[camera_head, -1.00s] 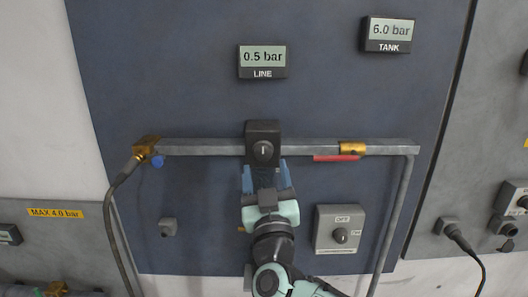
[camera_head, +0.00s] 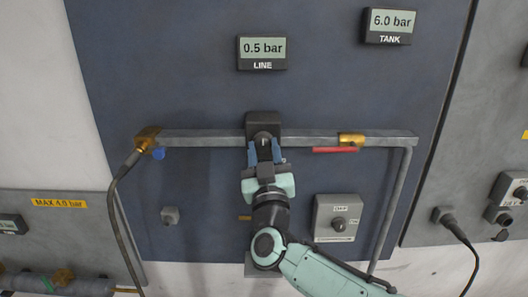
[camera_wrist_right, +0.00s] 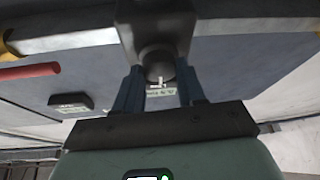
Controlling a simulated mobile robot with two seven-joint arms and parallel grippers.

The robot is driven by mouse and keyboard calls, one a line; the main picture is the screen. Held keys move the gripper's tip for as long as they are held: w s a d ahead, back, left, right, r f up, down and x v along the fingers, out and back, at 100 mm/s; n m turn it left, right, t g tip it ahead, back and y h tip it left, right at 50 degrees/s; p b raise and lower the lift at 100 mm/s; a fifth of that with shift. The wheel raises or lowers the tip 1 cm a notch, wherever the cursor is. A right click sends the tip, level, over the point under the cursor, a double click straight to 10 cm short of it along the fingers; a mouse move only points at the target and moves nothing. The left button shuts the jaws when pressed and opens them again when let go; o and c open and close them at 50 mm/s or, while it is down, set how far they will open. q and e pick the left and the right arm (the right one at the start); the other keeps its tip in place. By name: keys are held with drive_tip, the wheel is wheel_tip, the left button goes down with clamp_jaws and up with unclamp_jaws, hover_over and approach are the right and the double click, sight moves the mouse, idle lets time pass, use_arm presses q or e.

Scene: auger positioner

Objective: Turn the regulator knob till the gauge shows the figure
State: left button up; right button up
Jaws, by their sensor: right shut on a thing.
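The black regulator body (camera_head: 262,120) sits in the middle of the grey pipe, with its round knob (camera_head: 263,137) facing out. The line gauge (camera_head: 262,52) above it shows 0.5 bar. The tank gauge (camera_head: 389,26) at the upper right shows 6.0 bar. My right gripper (camera_head: 265,152) has come up from below and is shut on the knob, one blue finger on each side. In the right wrist view the knob (camera_wrist_right: 158,65) lies between the fingers, with a pale mark on its face. My left gripper is not in view.
A brass valve (camera_head: 351,140) with a red handle (camera_head: 335,150) is on the pipe to the right. A brass fitting with a blue part (camera_head: 158,154) and a hose are at the left. A grey switch box (camera_head: 338,218) stands below right, near my right arm.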

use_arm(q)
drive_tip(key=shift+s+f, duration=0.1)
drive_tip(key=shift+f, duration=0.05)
use_arm(e)
drive_tip(key=shift+m, duration=0.3)
